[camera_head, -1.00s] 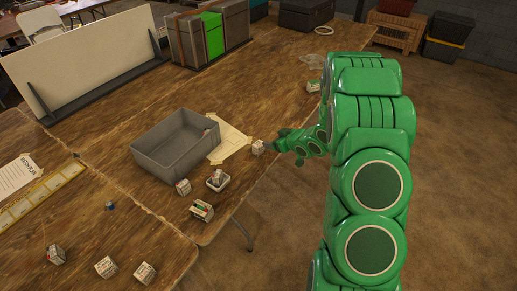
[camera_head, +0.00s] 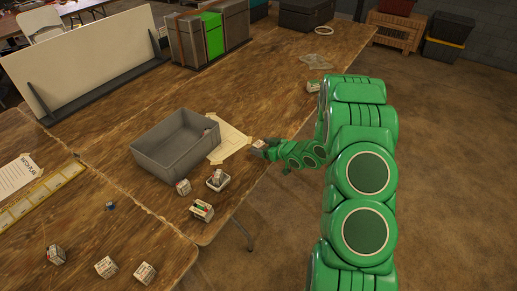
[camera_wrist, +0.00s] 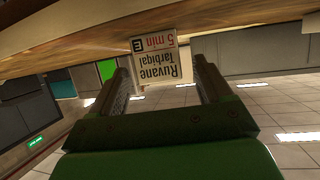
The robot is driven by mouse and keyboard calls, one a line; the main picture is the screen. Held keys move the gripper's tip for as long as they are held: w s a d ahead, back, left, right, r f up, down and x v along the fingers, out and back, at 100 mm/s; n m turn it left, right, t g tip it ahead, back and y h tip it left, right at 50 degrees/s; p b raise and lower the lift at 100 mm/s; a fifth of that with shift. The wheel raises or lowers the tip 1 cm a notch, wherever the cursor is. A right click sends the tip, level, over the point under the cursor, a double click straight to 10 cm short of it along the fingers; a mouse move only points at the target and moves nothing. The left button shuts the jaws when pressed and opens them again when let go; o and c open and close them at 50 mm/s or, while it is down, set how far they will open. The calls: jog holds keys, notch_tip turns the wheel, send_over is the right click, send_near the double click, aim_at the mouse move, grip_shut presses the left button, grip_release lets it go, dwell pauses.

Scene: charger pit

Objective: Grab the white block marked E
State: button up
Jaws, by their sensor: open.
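A white block marked E (camera_wrist: 156,62) shows in the wrist view.
A grey bin (camera_head: 163,168) stands left of my gripper, beside a paper sheet (camera_head: 231,142). Several similar blocks, such as one on the table (camera_head: 144,272), lie toward the front left. The table's edge is close to my arm.

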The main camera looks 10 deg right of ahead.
aim_at(257, 143)
jog(key=shift+f+x, duration=0.2)
jog(key=shift+x, duration=2.15)
jog(key=shift+s, duration=0.1)
jog(key=c, duration=1)
jog(key=shift+c, duration=0.2)
jog(key=shift+r, duration=0.85)
jog(key=s+r, duration=1.1)
jog(key=s, duration=0.3)
jog(key=shift+a+r, duration=0.15)
jog(key=shift+a, duration=0.15)
